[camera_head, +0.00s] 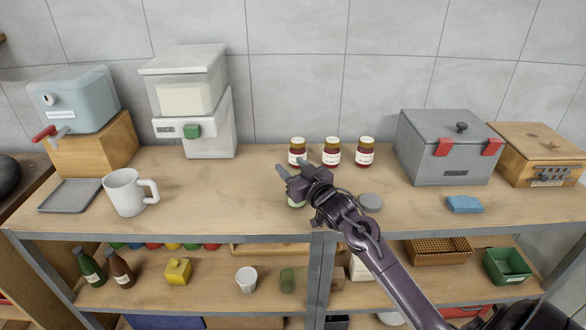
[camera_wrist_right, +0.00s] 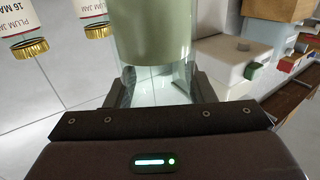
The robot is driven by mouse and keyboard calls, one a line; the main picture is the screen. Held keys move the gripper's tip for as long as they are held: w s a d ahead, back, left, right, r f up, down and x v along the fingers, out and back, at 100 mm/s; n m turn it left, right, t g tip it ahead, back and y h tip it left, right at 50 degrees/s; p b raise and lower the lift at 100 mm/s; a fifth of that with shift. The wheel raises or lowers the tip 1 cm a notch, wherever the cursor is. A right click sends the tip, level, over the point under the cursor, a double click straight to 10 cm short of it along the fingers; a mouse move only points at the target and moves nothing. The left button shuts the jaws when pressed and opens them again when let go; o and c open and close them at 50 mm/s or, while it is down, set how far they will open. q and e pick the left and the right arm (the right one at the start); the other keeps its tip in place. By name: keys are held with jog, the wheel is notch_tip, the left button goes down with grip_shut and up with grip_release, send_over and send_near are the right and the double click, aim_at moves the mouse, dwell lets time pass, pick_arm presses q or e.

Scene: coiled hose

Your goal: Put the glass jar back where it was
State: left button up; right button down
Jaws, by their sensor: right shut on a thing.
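The glass jar (camera_head: 297,203) is mostly hidden under my right gripper (camera_head: 291,172) in the head view; a bit of its pale green side shows near the front of the worktop. In the right wrist view the jar (camera_wrist_right: 152,35) is pale green with a clear glass part, and this clear part sits between the two fingers of my right gripper (camera_wrist_right: 157,92), which is shut on it. I cannot tell whether the jar touches the worktop. A grey round lid-like disc (camera_head: 370,202) lies to the right of the gripper. My left gripper is not in view.
Three jam jars (camera_head: 331,152) stand in a row behind the gripper. A white mug (camera_head: 128,192), grey tray (camera_head: 70,196) and white dispenser (camera_head: 195,115) are on the left. A grey box (camera_head: 447,150) and blue sponge (camera_head: 464,204) are right. The worktop (camera_head: 220,190) is clear left of the gripper.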

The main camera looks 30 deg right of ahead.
jog(key=shift+f, duration=0.1)
jog(key=shift+f, duration=0.15)
jog(key=c, duration=0.6)
grip_release()
jog(key=shift+c, duration=0.2)
jog(key=shift+f, duration=0.1)
jog(key=shift+s, duration=0.15)
jog(key=s+b, duration=0.1)
jog(key=s, duration=1)
jog(key=shift+s+a+r+b, duration=0.2)
jog(key=shift+s+b, duration=0.15)
jog(key=shift+s, duration=0.05)
